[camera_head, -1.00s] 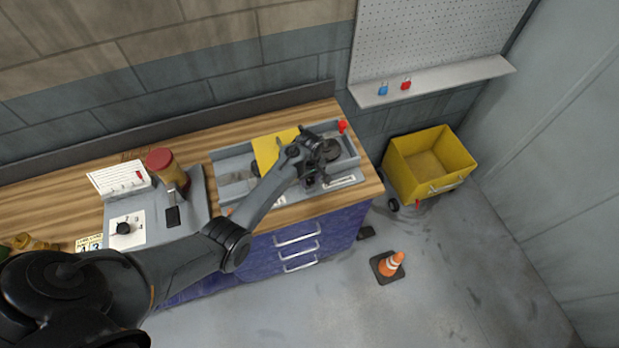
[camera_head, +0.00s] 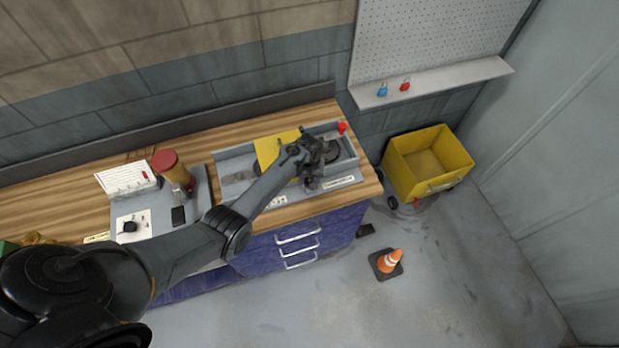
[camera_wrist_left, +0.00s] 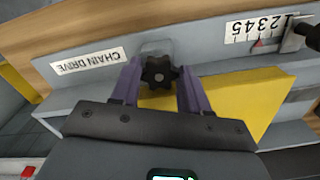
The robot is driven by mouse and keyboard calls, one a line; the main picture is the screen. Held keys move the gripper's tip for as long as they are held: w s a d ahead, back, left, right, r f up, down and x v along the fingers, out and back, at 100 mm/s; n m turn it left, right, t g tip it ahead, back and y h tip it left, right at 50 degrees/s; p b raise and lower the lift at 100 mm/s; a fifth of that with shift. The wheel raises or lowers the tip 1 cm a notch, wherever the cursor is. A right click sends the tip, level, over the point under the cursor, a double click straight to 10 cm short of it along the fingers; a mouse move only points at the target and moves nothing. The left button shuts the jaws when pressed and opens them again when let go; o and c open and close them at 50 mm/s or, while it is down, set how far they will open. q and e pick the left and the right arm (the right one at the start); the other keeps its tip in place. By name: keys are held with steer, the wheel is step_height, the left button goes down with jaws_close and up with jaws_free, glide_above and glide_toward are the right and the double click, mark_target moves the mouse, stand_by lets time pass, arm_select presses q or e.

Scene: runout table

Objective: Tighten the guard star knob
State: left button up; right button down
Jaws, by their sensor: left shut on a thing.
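The black star knob (camera_wrist_left: 160,73) shows in the left wrist view, in front of the grey fixture and beside the yellow guard plate (camera_wrist_left: 250,95). My left gripper (camera_wrist_left: 158,78) has one purple finger on each side of the knob and is shut on it. In the head view the yellow guard (camera_head: 270,149) stands on the grey runout fixture (camera_head: 236,163), and my left gripper (camera_head: 318,165) covers the knob there. My right gripper is in neither view.
A "CHAIN DRIVE" label (camera_wrist_left: 88,61) and a number scale (camera_wrist_left: 256,28) are on the fixture. A red knob (camera_head: 343,128) is at its back right corner. A yellow cart (camera_head: 428,160) and cone (camera_head: 389,261) are on the floor.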

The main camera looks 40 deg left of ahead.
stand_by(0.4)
arm_select(q)
steer(key=o, duration=1.1)
steer(key=shift+c, duration=0.2)
